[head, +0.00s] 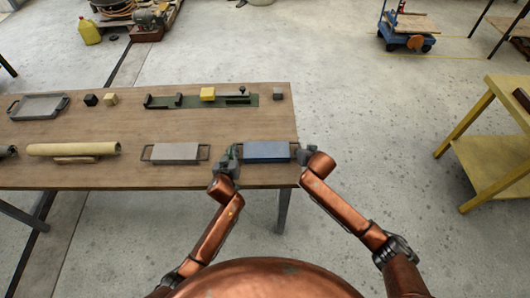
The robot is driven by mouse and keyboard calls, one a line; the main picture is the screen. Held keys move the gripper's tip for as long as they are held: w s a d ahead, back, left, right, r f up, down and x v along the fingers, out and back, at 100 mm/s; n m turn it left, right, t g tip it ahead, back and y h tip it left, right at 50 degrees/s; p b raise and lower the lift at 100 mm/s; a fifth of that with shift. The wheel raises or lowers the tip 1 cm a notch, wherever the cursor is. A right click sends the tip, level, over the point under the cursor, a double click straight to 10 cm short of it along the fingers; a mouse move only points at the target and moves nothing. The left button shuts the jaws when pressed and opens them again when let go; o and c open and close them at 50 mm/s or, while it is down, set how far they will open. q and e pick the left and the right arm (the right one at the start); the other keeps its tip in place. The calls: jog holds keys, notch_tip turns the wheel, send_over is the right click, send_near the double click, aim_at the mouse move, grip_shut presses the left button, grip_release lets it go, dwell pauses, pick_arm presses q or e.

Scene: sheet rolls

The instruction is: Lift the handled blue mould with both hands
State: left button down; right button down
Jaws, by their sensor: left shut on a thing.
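The blue mould (266,152) is a blue block with a dark wire handle at each end. It lies near the right end of the wooden table's front edge. My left gripper (229,158) is at its left end and is shut on the left handle. My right gripper (303,156) is at its right end, at the table's right edge. Its fingers are small and partly hidden by my wrist, so I cannot tell if they are closed on the right handle. I see no clear gap between the mould and the table.
On the wooden table (205,116), a grey handled mould (176,152) lies left of the blue one. A yellow table (492,140) stands right.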

pick_arm(q)
jog(key=shift+s+d+f, duration=0.1)
jog(key=shift+f, duration=0.05)
dwell(0.6)
